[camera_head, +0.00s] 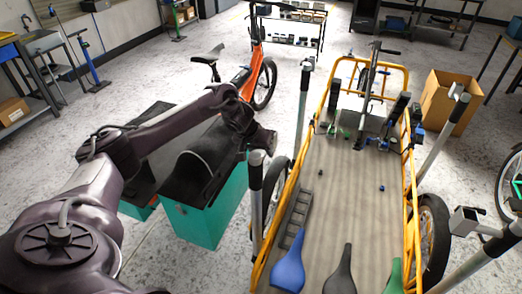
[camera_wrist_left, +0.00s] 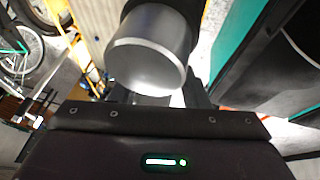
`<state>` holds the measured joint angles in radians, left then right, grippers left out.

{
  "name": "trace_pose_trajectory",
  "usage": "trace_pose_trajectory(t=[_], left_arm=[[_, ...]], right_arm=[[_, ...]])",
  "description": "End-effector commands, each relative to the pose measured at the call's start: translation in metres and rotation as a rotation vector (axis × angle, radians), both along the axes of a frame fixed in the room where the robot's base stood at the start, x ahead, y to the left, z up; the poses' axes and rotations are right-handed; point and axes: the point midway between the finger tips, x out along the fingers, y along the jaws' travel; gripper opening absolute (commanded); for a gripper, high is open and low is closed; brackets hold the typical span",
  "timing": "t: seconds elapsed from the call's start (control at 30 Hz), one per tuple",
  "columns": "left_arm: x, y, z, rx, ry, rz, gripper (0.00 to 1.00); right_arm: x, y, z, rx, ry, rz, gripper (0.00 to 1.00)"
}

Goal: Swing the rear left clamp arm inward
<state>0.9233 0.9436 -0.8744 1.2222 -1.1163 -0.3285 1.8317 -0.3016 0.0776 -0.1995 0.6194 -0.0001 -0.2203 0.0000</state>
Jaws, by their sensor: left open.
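My left gripper (camera_head: 264,142) is open, beside the upper end of the near left post of the cargo bike stand. What I take for the rear left clamp arm (camera_head: 257,158) has a silver end above a black sleeve, just left of the yellow bike frame. In the left wrist view a silver cylinder end with a dark collar (camera_wrist_left: 147,62) is close in front of the gripper, filling the top middle. The fingertips are mostly hidden behind it, and I cannot tell whether they touch it. My right gripper is not in view.
The yellow cargo bike bed (camera_head: 340,200) carries saddles and small parts. Other posts stand at the far left (camera_head: 302,105), far right (camera_head: 440,135) and near right (camera_head: 480,258). An orange bike (camera_head: 255,75) stands behind.

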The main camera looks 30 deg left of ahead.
Motion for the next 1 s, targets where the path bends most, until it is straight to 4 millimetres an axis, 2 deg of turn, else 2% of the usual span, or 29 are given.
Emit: trace_pose_trajectory(t=[0.13, 0.43, 0.77, 1.0], left_arm=[[0.0000, -0.0001, 0.0001, 0.000, 0.000, 0.000, 0.40], [-0.0002, 0.0000, 0.0001, 0.000, 0.000, 0.000, 0.01], [-0.0003, -0.0006, 0.0006, 0.001, 0.001, -0.007, 0.00], [-0.0012, -0.0070, 0.0017, -0.001, 0.002, -0.080, 0.00]], right_arm=[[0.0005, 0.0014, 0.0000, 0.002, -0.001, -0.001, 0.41], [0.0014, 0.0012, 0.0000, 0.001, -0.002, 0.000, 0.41], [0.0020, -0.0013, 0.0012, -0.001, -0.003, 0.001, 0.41], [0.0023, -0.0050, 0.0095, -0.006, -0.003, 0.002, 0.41]])
